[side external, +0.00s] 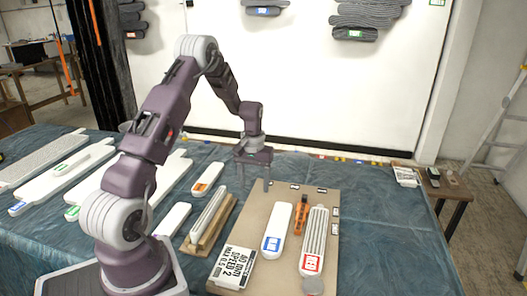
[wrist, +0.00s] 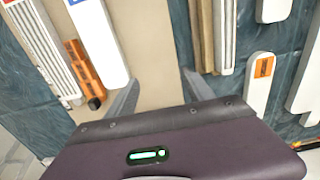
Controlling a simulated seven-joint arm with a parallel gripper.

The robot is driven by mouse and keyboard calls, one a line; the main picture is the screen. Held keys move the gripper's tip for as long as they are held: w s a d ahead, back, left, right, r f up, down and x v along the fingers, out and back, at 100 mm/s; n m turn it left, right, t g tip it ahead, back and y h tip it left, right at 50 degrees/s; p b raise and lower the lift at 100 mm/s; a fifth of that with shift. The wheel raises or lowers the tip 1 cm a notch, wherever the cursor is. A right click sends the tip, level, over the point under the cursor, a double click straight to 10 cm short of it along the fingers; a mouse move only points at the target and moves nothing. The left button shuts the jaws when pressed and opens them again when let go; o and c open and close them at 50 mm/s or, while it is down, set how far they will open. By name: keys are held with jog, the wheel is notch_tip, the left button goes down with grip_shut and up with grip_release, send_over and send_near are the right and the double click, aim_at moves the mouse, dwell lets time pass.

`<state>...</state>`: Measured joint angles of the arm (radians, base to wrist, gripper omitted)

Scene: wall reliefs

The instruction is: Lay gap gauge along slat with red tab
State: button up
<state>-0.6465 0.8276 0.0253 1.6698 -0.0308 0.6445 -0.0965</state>
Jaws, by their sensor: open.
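The slat with the red tab (side external: 316,236) is pale and ribbed and lies on the right of a tan board (side external: 252,212). It also shows at top left in the wrist view (wrist: 50,45). A short orange bar with dark parts (side external: 301,215), perhaps the gap gauge, lies beside it; it shows in the wrist view (wrist: 86,72) too. A long pale bar (side external: 209,212) rests in a wooden holder (side external: 217,228) at left; I cannot tell for certain which is the gauge. My gripper (side external: 254,181) is open and empty above the board's far part; its fingers show in the wrist view (wrist: 160,92).
A white slat with a blue tab (side external: 277,226) lies left of the orange bar. An orange-tabbed slat (side external: 207,178) and other pale slats lie on the blue cloth at left.

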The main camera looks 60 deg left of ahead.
jog(key=d+r+m+t, duration=0.1)
jog(key=d+r, duration=0.4)
jog(key=r, duration=0.2)
jog(key=d+r+m, duration=0.2)
jog(key=d+r, duration=0.3)
jog(key=r, duration=0.3)
jog(key=s+d+r+m+t, duration=0.2)
jog(key=s+d+r, duration=0.6)
jog(key=d, duration=0.2)
jog(key=s+d+m+t, duration=0.1)
jog(key=s+d+m, duration=0.1)
jog(key=s+d, duration=0.2)
jog(key=s+d+r+m+t, duration=0.1)
jog(key=s+d+m, duration=0.1)
jog(key=s, duration=0.8)
jog(key=shift+s+d+r+t, duration=0.25)
jog(key=shift+d+r+t, duration=0.05)
jog(key=shift+d, duration=0.6)
